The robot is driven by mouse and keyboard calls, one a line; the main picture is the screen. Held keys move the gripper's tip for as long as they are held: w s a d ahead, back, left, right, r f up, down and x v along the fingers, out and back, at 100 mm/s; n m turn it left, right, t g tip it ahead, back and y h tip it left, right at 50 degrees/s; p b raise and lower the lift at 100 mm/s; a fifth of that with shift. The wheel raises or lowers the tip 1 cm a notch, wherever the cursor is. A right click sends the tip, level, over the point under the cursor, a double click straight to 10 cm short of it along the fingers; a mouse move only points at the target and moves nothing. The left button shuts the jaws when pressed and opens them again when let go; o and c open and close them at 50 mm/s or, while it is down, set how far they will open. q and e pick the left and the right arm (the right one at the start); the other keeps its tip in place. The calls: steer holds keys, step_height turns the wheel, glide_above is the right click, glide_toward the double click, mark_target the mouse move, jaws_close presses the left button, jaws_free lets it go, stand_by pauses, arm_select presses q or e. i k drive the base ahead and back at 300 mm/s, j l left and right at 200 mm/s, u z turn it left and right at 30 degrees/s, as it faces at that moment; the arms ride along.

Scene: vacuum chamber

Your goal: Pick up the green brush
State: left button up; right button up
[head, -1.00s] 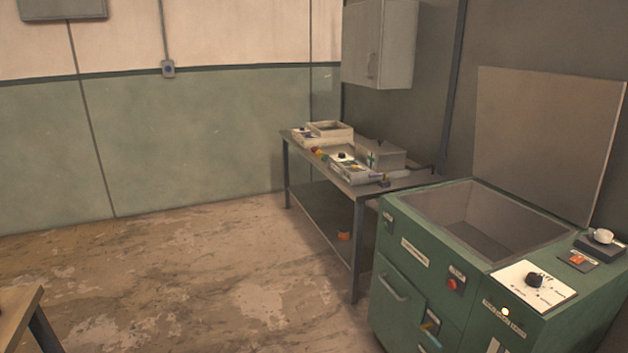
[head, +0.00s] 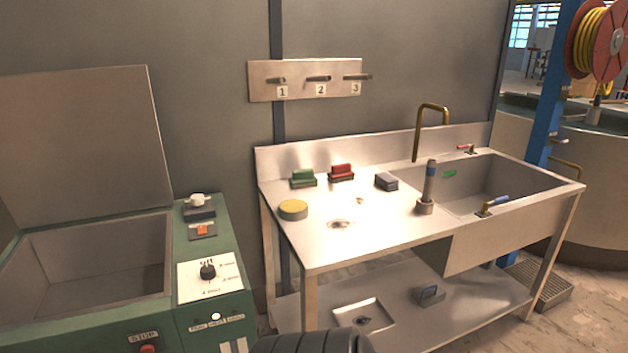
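In the head view a green brush (head: 303,178) lies on the metal sink counter (head: 330,245), near its back edge at the left. It sits beside a red brush (head: 341,172), with a small gap between them. Neither of my grippers is in view. A dark rounded shape at the bottom middle of the view may be part of my own body.
A yellow round pad (head: 293,209) and a grey block (head: 386,181) lie on the counter. An upright handle (head: 427,190) and a brass faucet (head: 430,125) stand near the basin (head: 480,190). A green machine (head: 215,290) with raised lid stands left. Numbered pegs (head: 318,79) hang above.

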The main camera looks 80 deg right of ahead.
mark_target(304, 178)
steer(key=z, duration=2.55)
